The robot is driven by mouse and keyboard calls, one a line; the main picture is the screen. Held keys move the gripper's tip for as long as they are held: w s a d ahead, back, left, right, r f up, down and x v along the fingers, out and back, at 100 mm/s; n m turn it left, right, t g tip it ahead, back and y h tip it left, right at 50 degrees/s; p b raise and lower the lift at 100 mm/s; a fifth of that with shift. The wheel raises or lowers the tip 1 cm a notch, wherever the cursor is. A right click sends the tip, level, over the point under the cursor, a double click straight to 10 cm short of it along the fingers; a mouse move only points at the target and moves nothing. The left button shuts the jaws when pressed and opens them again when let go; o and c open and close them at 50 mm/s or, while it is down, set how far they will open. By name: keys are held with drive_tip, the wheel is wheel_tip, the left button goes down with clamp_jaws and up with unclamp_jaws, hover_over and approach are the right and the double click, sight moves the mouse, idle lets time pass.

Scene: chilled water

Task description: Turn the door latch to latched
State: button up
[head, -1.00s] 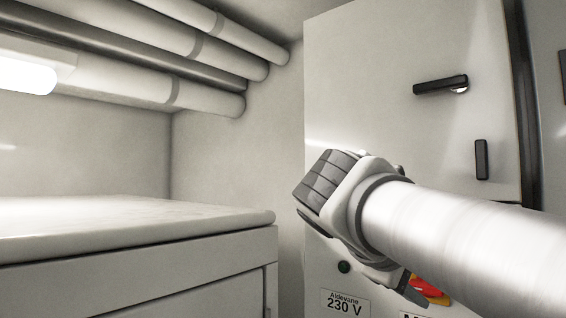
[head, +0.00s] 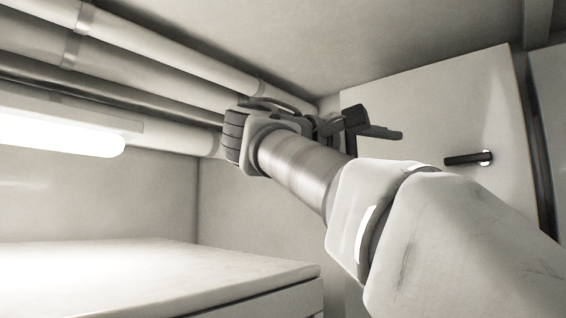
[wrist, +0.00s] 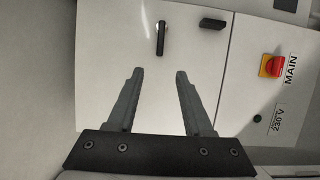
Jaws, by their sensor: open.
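The door latch (head: 468,158) is a short black lever on the pale cabinet door (head: 440,110). In the head view it lies nearly level, its bright pivot at the right end and the lever reaching left. In the wrist view the latch (wrist: 161,38) stands upright in the picture, beyond the fingertips and roughly in line with the gap. My gripper (head: 382,122) is in front of the door, left of and above the latch in the head view. In the wrist view my gripper (wrist: 158,78) is open and empty, with its two dark fingers apart and not touching the latch.
A black handle (wrist: 212,23) sits beside the latch. A red and yellow switch (wrist: 272,66) marked MAIN and a 230 V label (wrist: 278,117) are on the neighbouring panel. Pipes (head: 150,45) run overhead at left, above a pale worktop (head: 150,285).

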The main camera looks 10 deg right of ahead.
sight(458, 160)
drive_tip(key=p+x, duration=0.1)
drive_tip(key=x, duration=0.7)
drive_tip(key=p+x, duration=0.1)
drive_tip(key=x, duration=0.8)
drive_tip(key=shift+d+f, duration=0.15)
drive_tip(key=shift+d, duration=0.1)
clamp_jaws()
drive_tip(key=shift+w, duration=0.1)
idle(0.5)
